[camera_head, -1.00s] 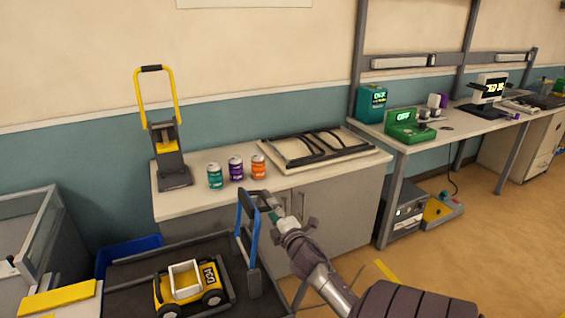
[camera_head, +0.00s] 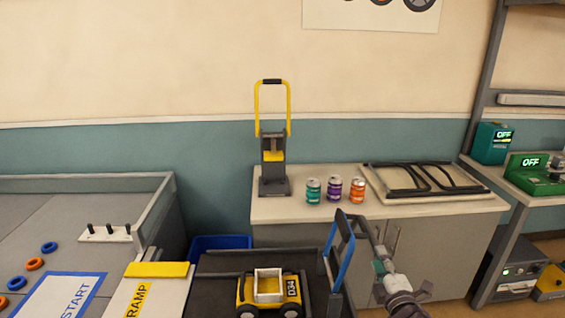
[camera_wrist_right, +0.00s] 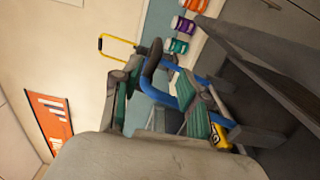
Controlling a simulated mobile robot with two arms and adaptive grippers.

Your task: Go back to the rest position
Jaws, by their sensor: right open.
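My right gripper (camera_head: 379,262) is at the lower right of the head view, in front of the white cabinet and just right of a cart's black-and-blue handle (camera_head: 341,262). In the right wrist view my right gripper (camera_wrist_right: 160,98) has its green-padded fingers apart, with the handle (camera_wrist_right: 152,72) showing between and beyond them. I see nothing held. Whether the fingers surround the handle or only line up with it, I cannot tell. My left gripper is not in view.
A yellow toy truck (camera_head: 268,290) sits on the dark cart. Three cans, teal (camera_head: 313,191), purple (camera_head: 334,190) and orange (camera_head: 357,190), stand on the cabinet top (camera_head: 290,209) beside a yellow-handled press (camera_head: 273,160). A ramp (camera_head: 140,298) and walled field (camera_head: 60,215) lie left.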

